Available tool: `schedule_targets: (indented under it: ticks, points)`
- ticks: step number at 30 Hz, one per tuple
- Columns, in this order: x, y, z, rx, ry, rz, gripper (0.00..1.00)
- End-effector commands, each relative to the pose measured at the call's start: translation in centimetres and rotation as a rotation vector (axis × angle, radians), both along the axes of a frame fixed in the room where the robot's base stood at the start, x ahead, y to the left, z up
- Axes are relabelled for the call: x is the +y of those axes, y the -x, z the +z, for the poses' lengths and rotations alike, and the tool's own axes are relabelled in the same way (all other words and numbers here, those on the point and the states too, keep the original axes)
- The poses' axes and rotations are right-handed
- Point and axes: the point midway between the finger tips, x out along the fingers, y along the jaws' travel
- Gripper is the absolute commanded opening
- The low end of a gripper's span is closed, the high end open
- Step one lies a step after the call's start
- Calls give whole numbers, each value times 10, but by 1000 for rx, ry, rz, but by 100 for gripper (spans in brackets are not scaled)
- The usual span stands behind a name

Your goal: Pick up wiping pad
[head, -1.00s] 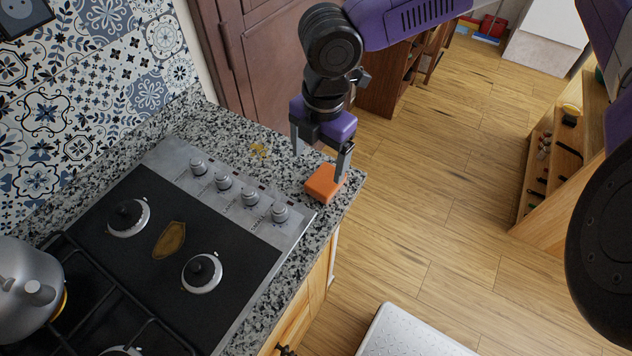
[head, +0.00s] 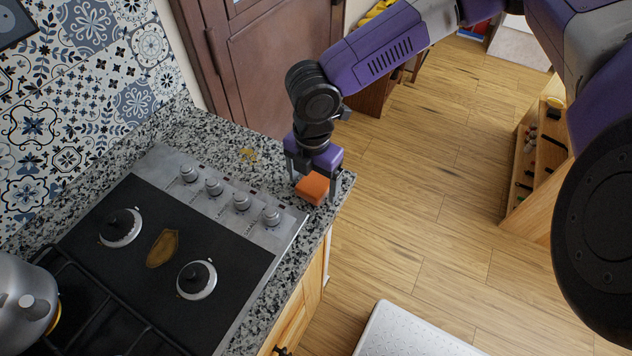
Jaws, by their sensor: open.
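The wiping pad is a small orange block (head: 312,189) on the speckled granite counter, close to its right corner and beside the stove's knob panel. My gripper (head: 312,186) is low over the counter and points down. Its fingers are apart, one on the left of the pad and one at its right side. The jaws look open, and I cannot tell whether either finger touches the pad. The pad rests on the counter.
The stove (head: 180,245) with several knobs lies left of the pad, with a brown stain on its black top. A grey kettle (head: 25,300) stands at the far left. A yellow stain (head: 248,155) marks the counter. A brown cabinet (head: 270,70) stands behind.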

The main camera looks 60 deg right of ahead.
Motion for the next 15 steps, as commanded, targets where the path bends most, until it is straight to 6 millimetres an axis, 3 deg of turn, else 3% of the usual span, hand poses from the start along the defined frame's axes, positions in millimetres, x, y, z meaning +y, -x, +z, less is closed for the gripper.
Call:
schedule_targets:
  ticks: [3, 12, 15]
  points:
    - [0, 0, 0, 0, 0, 0, 81]
    - [0, 0, 0, 0, 0, 0, 22]
    - [0, 0, 0, 0, 0, 0, 20]
